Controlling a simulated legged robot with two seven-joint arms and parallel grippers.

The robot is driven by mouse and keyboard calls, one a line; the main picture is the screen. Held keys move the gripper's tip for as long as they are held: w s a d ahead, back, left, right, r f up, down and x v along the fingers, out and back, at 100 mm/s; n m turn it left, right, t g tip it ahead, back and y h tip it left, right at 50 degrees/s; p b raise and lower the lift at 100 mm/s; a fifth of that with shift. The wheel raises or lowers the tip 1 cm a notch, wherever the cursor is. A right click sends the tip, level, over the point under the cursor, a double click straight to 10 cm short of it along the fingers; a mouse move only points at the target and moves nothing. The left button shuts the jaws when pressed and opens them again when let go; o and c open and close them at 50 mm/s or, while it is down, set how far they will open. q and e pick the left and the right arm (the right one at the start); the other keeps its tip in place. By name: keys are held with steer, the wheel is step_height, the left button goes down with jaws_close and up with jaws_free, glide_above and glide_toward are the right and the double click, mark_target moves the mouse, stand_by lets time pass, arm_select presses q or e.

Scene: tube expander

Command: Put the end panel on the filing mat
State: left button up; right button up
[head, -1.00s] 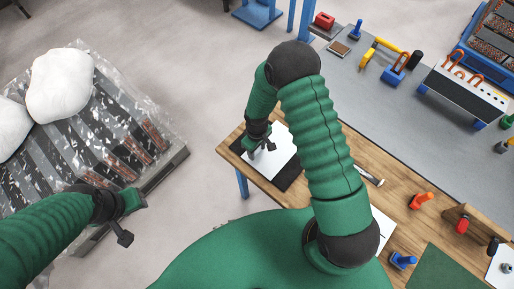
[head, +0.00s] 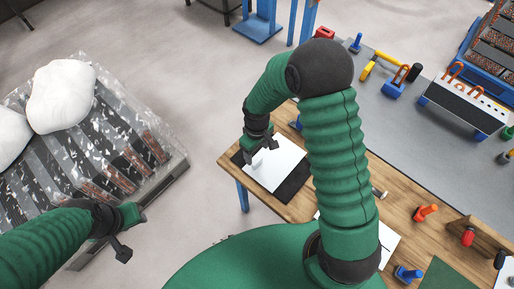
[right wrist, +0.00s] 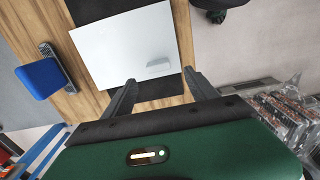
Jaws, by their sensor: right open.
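The end panel, a pale flat sheet (head: 282,168), lies on the dark filing mat (head: 294,187) at the wooden table's left end. In the right wrist view the panel (right wrist: 115,48) has a small pale tab (right wrist: 158,66) on its face. The dark mat (right wrist: 95,8) shows past its edges. My right gripper (head: 264,153) is over the panel's far left part. In the right wrist view its two fingers (right wrist: 160,82) are spread with nothing between them, near the tab. My left gripper (head: 123,240) is over the pallet's edge, away from the table; its jaw state is unclear.
A blue-handled tool (right wrist: 42,78) is near the panel on the wood. Orange (head: 426,212) and blue (head: 408,274) tools stand at the table's right. A grey bench (head: 420,135) adjoins behind. A wrapped pallet (head: 172,178) with white sacks (head: 62,97) stands left.

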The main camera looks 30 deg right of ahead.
arm_select(q)
steer(key=shift+s+a+f, duration=0.15)
steer(key=shift+a, duration=0.05)
arm_select(e)
steer(key=s+a+r+m+t, duration=0.1)
steer(key=s+r+m, duration=0.3)
steer(key=s+r, duration=0.6)
step_height(320, 180, up, 2)
steer(key=shift+s+a+r+m+t, duration=0.1)
steer(key=shift+s+a+m+t, duration=0.15)
steer(key=shift+t, duration=0.55)
steer(key=shift+w, duration=0.2)
